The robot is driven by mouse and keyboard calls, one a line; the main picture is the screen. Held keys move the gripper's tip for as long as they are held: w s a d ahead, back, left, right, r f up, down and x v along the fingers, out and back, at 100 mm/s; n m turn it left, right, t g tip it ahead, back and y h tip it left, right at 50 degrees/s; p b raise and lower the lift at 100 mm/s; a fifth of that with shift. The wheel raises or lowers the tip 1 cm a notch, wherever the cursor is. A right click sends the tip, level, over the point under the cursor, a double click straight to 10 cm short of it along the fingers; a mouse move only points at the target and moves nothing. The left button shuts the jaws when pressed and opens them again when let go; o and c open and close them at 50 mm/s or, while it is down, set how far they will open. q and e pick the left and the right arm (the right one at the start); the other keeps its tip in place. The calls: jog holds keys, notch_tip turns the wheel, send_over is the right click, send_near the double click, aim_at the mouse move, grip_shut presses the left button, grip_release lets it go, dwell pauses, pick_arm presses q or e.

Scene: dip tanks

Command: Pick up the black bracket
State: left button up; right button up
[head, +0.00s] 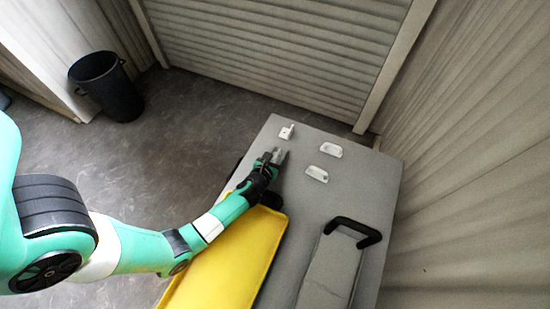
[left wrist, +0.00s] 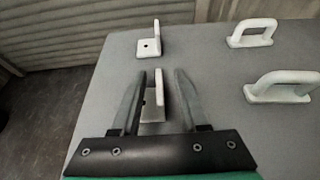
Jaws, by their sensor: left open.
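My left gripper (head: 278,155) is open over the grey table in the head view, and its fingers (left wrist: 159,75) point away in the left wrist view. A pale L-shaped bracket (left wrist: 154,104) lies on the table between the open fingers in the left wrist view. The fingers partly hide it, and I cannot tell contact. A second pale bracket (left wrist: 150,44) with a hole in its base stands farther ahead. It also shows in the head view (head: 286,132) near the table's far corner. No bracket looks black in these views. My right gripper is not in view.
Two white handles (head: 331,149) (head: 317,174) lie right of my gripper on the grey table (head: 300,210). A yellow tray (head: 232,265) lies below my forearm. A grey block (head: 328,272) with a black handle (head: 356,228) stands at the right. A black bin (head: 106,85) is on the floor.

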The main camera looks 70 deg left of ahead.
pick_arm(q)
jog(key=x, duration=0.2)
jog(key=shift+w+a+f+b, duration=0.2)
jog(key=shift+w+a+b, duration=0.05)
jog(key=shift+a+b, duration=0.05)
jog(key=shift+c, duration=0.3)
grip_shut()
dwell(0.8)
